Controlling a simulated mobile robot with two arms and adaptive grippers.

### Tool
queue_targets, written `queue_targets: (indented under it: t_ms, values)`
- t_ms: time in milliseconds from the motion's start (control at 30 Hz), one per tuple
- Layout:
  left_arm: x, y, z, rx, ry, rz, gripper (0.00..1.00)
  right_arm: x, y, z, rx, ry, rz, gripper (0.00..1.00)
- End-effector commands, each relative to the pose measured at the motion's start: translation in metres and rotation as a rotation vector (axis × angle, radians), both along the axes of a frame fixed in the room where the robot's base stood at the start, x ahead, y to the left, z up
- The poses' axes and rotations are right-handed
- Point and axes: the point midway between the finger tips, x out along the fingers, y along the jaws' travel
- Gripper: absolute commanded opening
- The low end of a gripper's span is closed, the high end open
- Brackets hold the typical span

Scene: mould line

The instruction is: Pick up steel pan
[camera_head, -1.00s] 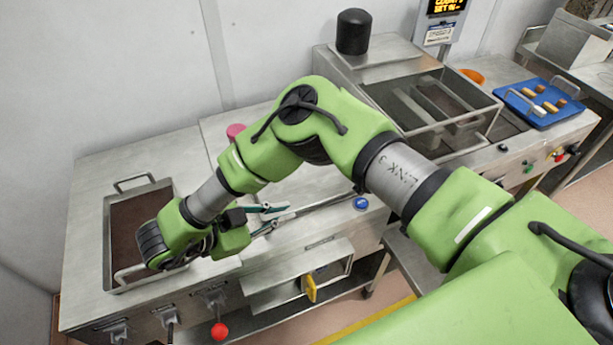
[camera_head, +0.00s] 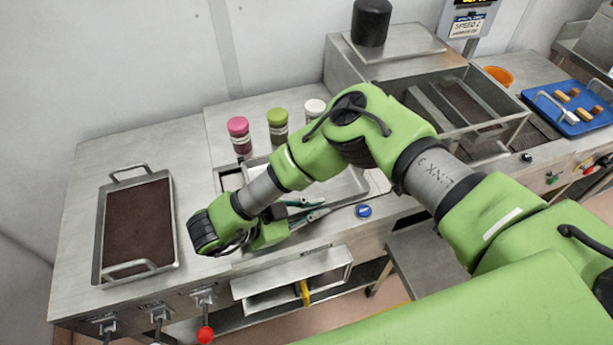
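A steel pan (camera_head: 168,222) with two bar handles and a flat brown fill stands on the left of the steel bench. A shallow bare steel tray (camera_head: 345,188) lies in the bench middle, partly hidden behind my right arm. My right gripper (camera_head: 316,208) is over the front of the bench, right of the brown-filled pan and apart from it. Its teal-lined fingers point right, near the tray's front edge, with a gap between them and nothing seen held. My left gripper is out of view.
Jars with pink (camera_head: 238,125), green (camera_head: 278,117) and white (camera_head: 315,107) lids stand behind my arm. A steel open-topped box (camera_head: 500,125), an orange bowl (camera_head: 498,76) and a blue tray (camera_head: 528,100) are at right. Levers line the bench front.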

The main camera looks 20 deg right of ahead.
Motion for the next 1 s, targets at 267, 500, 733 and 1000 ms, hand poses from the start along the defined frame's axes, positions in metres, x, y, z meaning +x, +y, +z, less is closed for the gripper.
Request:
queue_targets:
  t_ms: [267,500,733,1000]
  values:
    - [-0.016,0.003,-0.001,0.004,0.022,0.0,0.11,0.0,0.001,0.0,0.0,0.0,0.001,0.0]
    - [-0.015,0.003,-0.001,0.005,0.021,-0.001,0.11,0.001,0.0,0.002,-0.002,-0.005,0.0,0.0]
    - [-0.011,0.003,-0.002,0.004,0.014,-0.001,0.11,0.002,0.001,0.01,-0.002,-0.007,0.0,0.0]
    - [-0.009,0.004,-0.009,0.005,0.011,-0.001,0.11,0.003,0.001,0.046,-0.002,-0.009,0.003,0.0]
